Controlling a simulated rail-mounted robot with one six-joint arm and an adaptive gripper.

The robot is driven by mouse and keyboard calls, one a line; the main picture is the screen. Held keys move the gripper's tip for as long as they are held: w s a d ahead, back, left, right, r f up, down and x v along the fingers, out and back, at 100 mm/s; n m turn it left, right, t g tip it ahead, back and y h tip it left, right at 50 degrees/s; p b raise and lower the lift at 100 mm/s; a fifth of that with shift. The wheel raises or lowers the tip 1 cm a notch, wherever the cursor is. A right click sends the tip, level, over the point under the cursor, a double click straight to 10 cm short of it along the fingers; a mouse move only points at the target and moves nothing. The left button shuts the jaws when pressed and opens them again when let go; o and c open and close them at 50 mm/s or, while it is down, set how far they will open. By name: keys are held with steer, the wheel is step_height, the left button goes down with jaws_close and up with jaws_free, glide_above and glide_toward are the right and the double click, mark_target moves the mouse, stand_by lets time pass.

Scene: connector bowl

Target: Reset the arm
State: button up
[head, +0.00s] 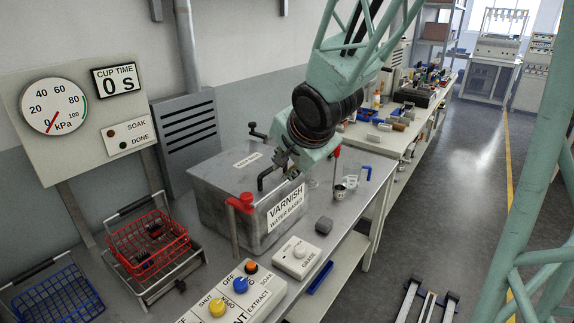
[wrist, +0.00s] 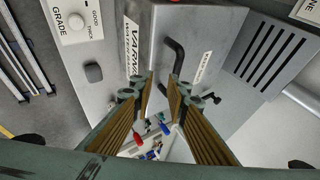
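My arm reaches down from the top of the head view, and my gripper (head: 288,158) is above the grey metal varnish box (head: 225,205). In the wrist view my gripper (wrist: 158,90) has its two fingers apart, with nothing between them. The box also shows in the wrist view (wrist: 215,25), with its black bent handle (wrist: 174,62) just beyond the fingertips. I cannot tell from these views whether the fingers touch the handle.
A red basket (head: 150,247) with dark parts stands left of the box, and a blue basket (head: 58,300) is at the lower left. A red-topped post (head: 240,203), a button panel (head: 235,292) and a grade dial box (head: 297,257) stand in front.

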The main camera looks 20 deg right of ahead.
steer(key=shift+a+r, duration=0.15)
steer(key=shift+r, duration=0.45)
steer(key=s+a+r+n+g, duration=0.1)
steer(key=s+n, duration=0.3)
steer(key=s, duration=0.8)
steer(key=s+a+r+n+g, duration=0.1)
steer(key=s+a+r+n, duration=0.2)
steer(key=s, duration=0.9)
steer(key=s+a+r+n+g, duration=0.2)
steer(key=s+n, duration=0.4)
steer(key=s, duration=0.6)
steer(key=shift+s+a+r+n+y, duration=0.3)
steer(key=shift+s+a+r+y, duration=0.1)
steer(key=shift+a+r, duration=0.2)
